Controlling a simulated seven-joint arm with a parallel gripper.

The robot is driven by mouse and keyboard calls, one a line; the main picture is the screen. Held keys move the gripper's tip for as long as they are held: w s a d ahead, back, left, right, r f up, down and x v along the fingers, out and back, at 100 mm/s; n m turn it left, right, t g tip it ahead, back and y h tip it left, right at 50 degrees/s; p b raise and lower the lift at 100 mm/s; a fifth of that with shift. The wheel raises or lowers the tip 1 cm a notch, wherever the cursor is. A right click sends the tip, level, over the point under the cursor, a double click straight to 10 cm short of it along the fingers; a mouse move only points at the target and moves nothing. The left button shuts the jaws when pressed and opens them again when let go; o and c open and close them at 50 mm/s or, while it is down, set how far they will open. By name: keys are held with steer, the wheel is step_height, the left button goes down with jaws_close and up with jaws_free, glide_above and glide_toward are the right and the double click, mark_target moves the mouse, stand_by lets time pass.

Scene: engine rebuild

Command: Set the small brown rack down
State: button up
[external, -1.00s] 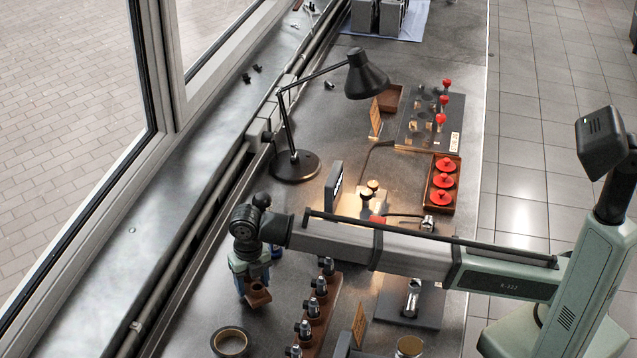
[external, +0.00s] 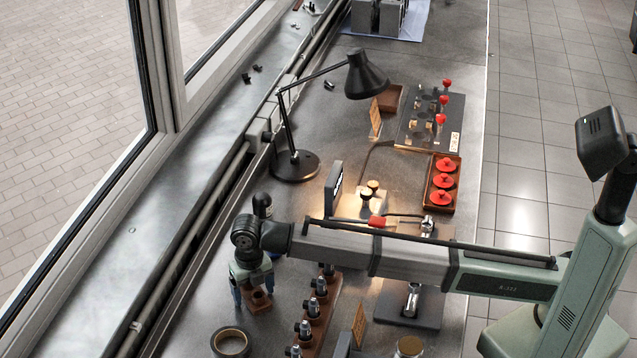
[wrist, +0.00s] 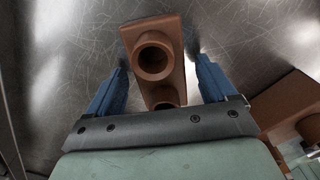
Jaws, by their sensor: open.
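The small brown rack (wrist: 154,62) is a short block with two round sockets, and it lies on the metal bench in the wrist view. In the external view the small brown rack (external: 260,300) shows under my gripper, partly hidden by it. My gripper (wrist: 160,70) has its two blue fingers spread apart, one on each side of the rack with gaps between. In the external view my gripper (external: 253,292) is low over the bench. The sockets that I can see look empty.
A longer brown rack (external: 322,315) with several metal parts stands just right of my gripper. A tape roll (external: 230,342) lies in front. A black lamp (external: 295,165) stands behind. The window-side rail (external: 190,235) runs along the left.

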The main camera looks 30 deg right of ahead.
step_height(320, 180, up, 12)
steer(key=shift+r, duration=0.15)
stand_by(0.6)
